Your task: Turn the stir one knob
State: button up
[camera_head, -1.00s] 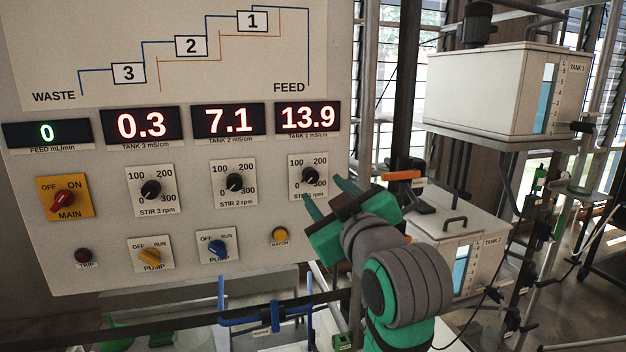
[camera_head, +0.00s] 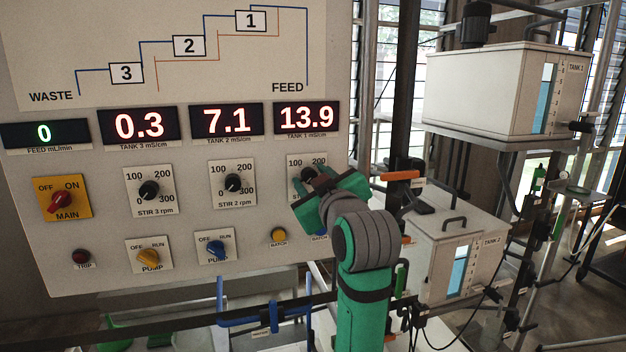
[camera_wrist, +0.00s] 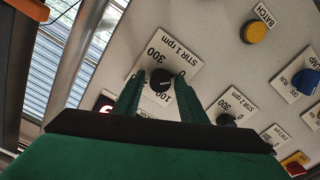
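The stir one knob (camera_head: 308,173) is a black round knob on a white plate at the right of the control panel. My gripper (camera_head: 314,184) is in front of it and hides the plate's lower part. In the wrist view the knob (camera_wrist: 161,81) shows between my two green fingertips (camera_wrist: 160,77), with the plate marked "STIR 1 rpm" around it. The fingers stand apart, one on each side, with a visible gap to the knob. Whether the tips reach the panel face is hard to tell.
The stir two knob (camera_head: 232,183) and stir three knob (camera_head: 149,190) sit to the left. The yellow batch button (camera_head: 279,235) is below. An orange-handled part (camera_head: 400,175) and white tanks (camera_head: 505,90) stand to the right.

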jog(key=c, duration=0.7)
jog(key=shift+c, duration=0.2)
jog(key=shift+m, duration=0.3)
